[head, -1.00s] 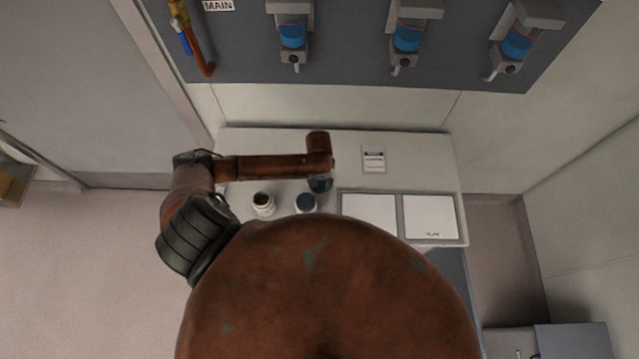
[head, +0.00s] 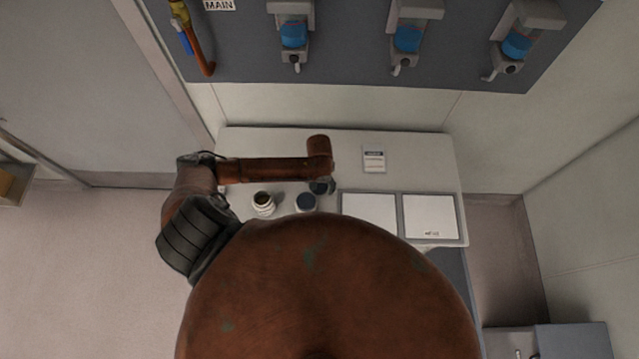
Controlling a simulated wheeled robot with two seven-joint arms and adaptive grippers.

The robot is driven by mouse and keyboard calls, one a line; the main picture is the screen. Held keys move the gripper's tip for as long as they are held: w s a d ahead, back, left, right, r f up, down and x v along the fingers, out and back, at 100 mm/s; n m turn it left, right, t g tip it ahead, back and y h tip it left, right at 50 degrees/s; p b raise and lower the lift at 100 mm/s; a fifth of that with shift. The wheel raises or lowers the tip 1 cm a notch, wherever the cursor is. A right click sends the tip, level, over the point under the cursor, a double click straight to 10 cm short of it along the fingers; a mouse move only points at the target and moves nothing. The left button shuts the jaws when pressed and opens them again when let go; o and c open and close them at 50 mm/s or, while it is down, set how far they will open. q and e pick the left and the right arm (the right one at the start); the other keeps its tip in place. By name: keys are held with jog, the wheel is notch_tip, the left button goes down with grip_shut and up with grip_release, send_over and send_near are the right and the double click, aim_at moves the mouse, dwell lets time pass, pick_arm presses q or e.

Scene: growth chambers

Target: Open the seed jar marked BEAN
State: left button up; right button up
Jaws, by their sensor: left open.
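A white jar with a dark blue lid (head: 306,202) stands on the white bench, just below and left of my left gripper. Another white jar (head: 263,203) stands to its left, with no lid on it and a dark inside. I can read no label on either jar, so I cannot tell which is marked BEAN. My left gripper (head: 323,188) is small and dark under the end of my brown left arm; it is open and close to the lidded jar. I cannot tell whether it touches the jar. My right gripper is not in view.
The white bench (head: 400,145) holds a small printed card (head: 374,159) and two white panels in a grey tray (head: 399,215) on the right. Several blue-filled dispensers hang on the wall panel behind. My own brown body hides the bench front.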

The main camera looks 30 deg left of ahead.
aim_at(319, 186)
pick_arm(q)
jog(key=shift+r, duration=0.1)
notch_tip(319, 186, up, 12)
dwell(0.5)
